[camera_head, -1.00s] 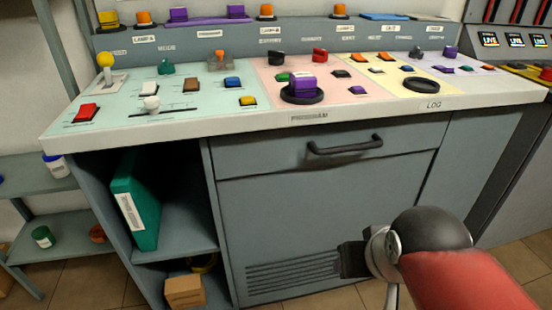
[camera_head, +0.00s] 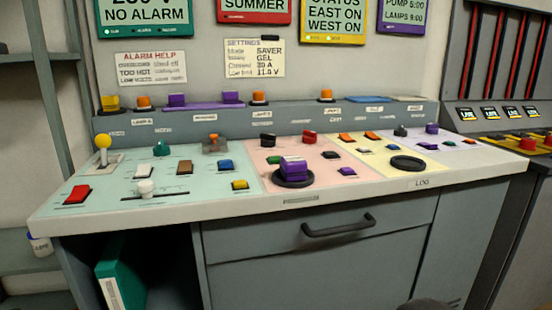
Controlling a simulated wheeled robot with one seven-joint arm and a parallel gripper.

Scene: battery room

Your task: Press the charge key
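The control desk (camera_head: 330,198) shows across the picture, its sloped top split into green, pink, yellow and lilac panels. I cannot tell which key is the charge key, because the small key labels are unreadable. Keys on the green panel are a red one (camera_head: 77,195), a white one (camera_head: 144,171), a brown one (camera_head: 184,167), a blue one (camera_head: 225,165) and a yellow one (camera_head: 240,185). The pink panel has a big purple block on a black round base (camera_head: 293,170) and a small purple key (camera_head: 347,171). My gripper is out of view; only a dark piece of my arm shows at the bottom edge.
A yellow-knobbed lever (camera_head: 103,146) and a white slider knob (camera_head: 146,188) stand up from the desk. A drawer handle (camera_head: 338,226) sticks out in front. Wall signs read "ALARM HELP" (camera_head: 151,68) and "SETTINGS" (camera_head: 254,58). An open shelf holds a green binder (camera_head: 120,275).

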